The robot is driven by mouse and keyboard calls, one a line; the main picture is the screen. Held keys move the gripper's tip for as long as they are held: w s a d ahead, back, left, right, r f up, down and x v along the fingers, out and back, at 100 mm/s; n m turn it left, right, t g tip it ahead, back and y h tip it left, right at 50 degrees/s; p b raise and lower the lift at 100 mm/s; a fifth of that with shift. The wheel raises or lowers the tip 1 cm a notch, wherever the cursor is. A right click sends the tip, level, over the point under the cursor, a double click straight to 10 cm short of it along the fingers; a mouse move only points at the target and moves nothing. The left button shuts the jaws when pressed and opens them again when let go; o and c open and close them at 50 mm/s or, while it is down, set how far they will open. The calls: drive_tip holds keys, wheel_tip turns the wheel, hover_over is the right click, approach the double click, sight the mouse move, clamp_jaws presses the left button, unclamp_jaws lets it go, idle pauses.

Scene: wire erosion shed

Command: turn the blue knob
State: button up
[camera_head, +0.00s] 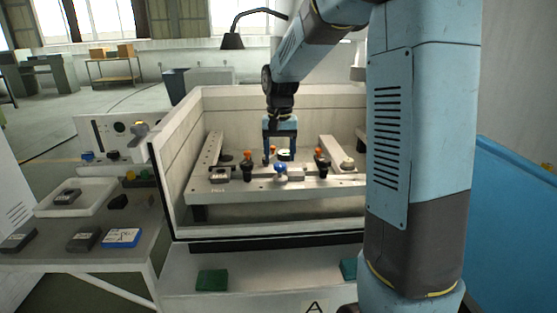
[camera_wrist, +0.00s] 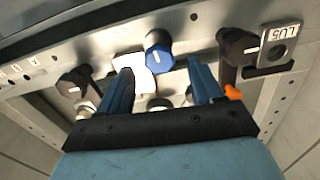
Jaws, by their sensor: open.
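The blue knob (camera_head: 280,169) sits on the front part of the pale fixture plate inside the open tank. It also shows in the wrist view (camera_wrist: 158,56), with a white mark on its blue face. My gripper (camera_head: 280,158) is open and points down over the plate, just behind the knob in the head view. In the wrist view my gripper (camera_wrist: 160,75) has its two fingers apart and empty. The knob shows beyond the fingertips, in line with the gap, and looks clear of both fingers.
Dark knobs (camera_wrist: 238,45) and (camera_wrist: 74,83) stand on either side of the blue one. A labelled block (camera_wrist: 278,44) and a small white plate (camera_wrist: 131,66) are near. The tank wall (camera_head: 215,236) rises in front. A side table (camera_head: 110,255) stands at left.

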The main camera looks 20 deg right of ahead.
sight(279, 164)
wheel_tip(279, 164, up, 11)
idle(0.4)
drive_tip(key=shift+c, duration=0.2)
idle(1.2)
